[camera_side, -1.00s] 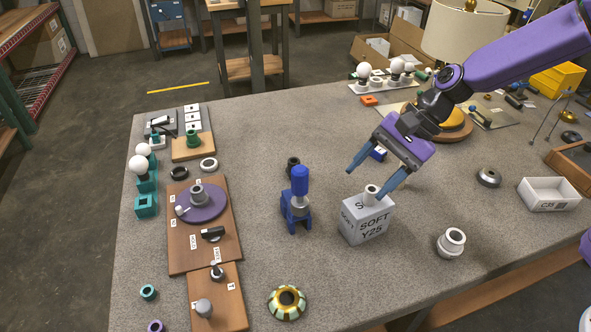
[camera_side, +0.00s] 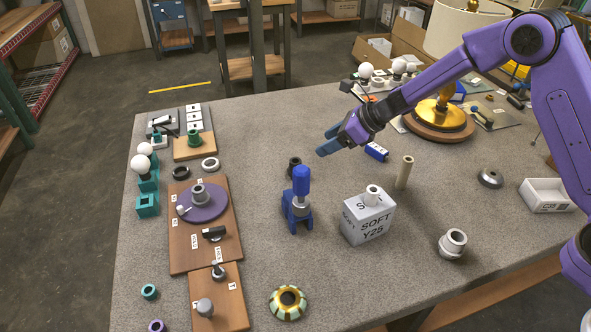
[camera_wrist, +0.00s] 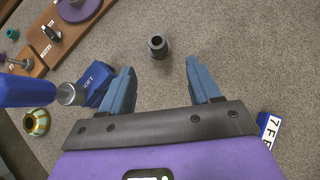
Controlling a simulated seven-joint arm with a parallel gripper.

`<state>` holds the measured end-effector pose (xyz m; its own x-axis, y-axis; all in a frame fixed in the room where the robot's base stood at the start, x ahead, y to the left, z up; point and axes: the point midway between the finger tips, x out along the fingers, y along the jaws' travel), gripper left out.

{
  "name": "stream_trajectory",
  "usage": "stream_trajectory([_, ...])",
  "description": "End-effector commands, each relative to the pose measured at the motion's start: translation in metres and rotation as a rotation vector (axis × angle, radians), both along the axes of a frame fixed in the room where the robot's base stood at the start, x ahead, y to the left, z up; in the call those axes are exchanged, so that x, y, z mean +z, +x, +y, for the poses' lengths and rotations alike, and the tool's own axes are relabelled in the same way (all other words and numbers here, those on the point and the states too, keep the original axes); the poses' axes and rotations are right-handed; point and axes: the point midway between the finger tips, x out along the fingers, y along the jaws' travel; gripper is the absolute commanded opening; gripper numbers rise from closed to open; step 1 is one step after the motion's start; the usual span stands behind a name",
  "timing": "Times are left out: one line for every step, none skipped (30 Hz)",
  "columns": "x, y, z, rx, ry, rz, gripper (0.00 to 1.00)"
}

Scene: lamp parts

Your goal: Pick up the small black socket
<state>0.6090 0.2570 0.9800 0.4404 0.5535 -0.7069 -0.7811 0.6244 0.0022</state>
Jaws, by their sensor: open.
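The small black socket (camera_wrist: 158,46) stands on the grey table in the wrist view, beyond and between my two fingertips, touching neither. In the side view the socket (camera_side: 294,163) is partly hidden behind the blue clamp-like fixture. My gripper (camera_side: 325,143) is above the table, up and to the right of the socket in that view. In the wrist view my gripper (camera_wrist: 160,75) has its blue fingers spread wide, with nothing between them.
The blue fixture (camera_side: 299,200) with its upright blue top stands close to the socket. A white SOFT Y25 box (camera_side: 368,222), a tan tube (camera_side: 404,172) and a blue labelled block (camera_side: 376,151) lie to the right. A brown board (camera_side: 190,245) is on the left.

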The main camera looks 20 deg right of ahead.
Motion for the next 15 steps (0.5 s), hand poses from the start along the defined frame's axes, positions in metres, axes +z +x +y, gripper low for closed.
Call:
stream_trajectory([-0.007,0.004,0.006,0.003,-0.002,0.001,0.62])
stream_trajectory([-0.011,0.006,0.008,0.003,-0.002,0.001,0.62])
stream_trajectory([-0.016,0.008,0.012,0.004,-0.003,0.001,0.62])
stream_trajectory([-0.019,0.010,0.015,0.004,-0.002,0.001,0.62])
stream_trajectory([-0.022,0.012,0.017,0.004,-0.002,0.001,0.62])
stream_trajectory([-0.026,0.015,0.021,0.004,-0.002,0.000,0.62])
stream_trajectory([-0.030,0.017,0.024,0.004,-0.002,0.000,0.62])
stream_trajectory([-0.033,0.019,0.026,0.004,-0.002,0.000,0.62])
stream_trajectory([-0.038,0.022,0.030,0.004,-0.002,0.001,0.62])
stream_trajectory([-0.041,0.024,0.032,0.004,-0.002,0.000,0.62])
stream_trajectory([-0.044,0.026,0.035,0.004,-0.002,0.000,0.62])
stream_trajectory([-0.049,0.029,0.038,0.004,-0.002,0.000,0.62])
stream_trajectory([-0.052,0.030,0.040,0.004,-0.002,0.000,0.62])
stream_trajectory([-0.054,0.032,0.042,0.004,-0.001,0.000,0.62])
stream_trajectory([-0.057,0.034,0.045,0.004,-0.002,0.000,0.62])
